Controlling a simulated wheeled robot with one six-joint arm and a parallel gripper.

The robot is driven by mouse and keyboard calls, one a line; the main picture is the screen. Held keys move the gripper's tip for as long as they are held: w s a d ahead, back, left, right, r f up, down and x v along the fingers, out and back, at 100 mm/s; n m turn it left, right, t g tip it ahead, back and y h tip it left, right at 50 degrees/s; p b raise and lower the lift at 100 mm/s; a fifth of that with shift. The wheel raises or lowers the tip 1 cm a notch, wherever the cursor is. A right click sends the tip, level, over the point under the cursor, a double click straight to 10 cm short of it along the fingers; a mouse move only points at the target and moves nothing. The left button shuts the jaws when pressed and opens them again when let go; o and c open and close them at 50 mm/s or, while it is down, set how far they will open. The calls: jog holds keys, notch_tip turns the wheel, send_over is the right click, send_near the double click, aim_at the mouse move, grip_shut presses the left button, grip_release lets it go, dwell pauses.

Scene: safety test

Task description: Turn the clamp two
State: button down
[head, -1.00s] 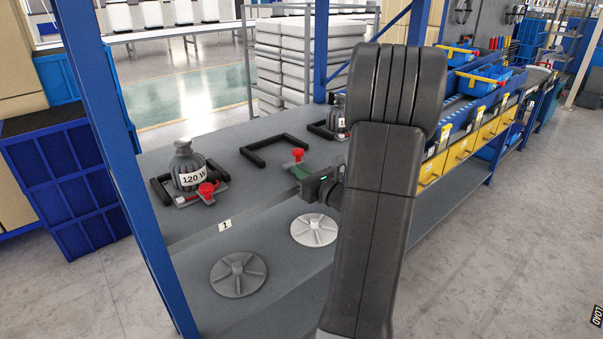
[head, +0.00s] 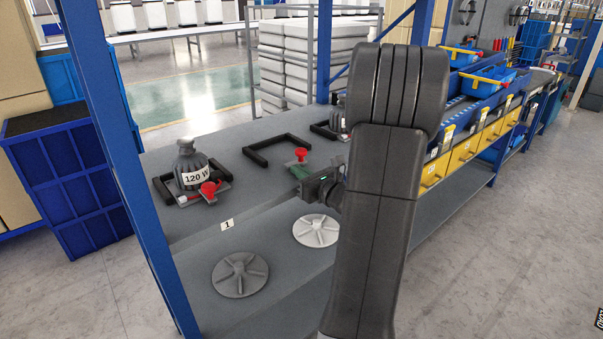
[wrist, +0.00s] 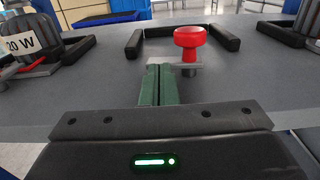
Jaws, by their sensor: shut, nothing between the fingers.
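A clamp with a red knob (head: 301,154) on a grey metal base stands on the grey shelf, at the open front of the middle black frame; its red knob (wrist: 189,42) is upright in the wrist view. No number shows on this clamp. My gripper (head: 293,170) is shut and empty. Its green fingers (wrist: 157,76) are pressed together and point at the clamp, just left of the knob in the wrist view. I cannot tell whether they touch the clamp's base. My arm hides part of the right side in the head view.
At left, a dark vessel marked 120 W (head: 190,170) stands in a black frame with another red-knobbed clamp (head: 209,188). A label 1 (head: 227,224) is on the shelf edge. Another vessel (head: 338,115) stands behind at right. A blue post (head: 118,150) rises at left. The middle black frame (head: 278,145) is empty.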

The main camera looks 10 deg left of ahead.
jog(key=shift+a, duration=0.3)
jog(key=shift+a+b, duration=0.6)
jog(key=shift+a, duration=0.1)
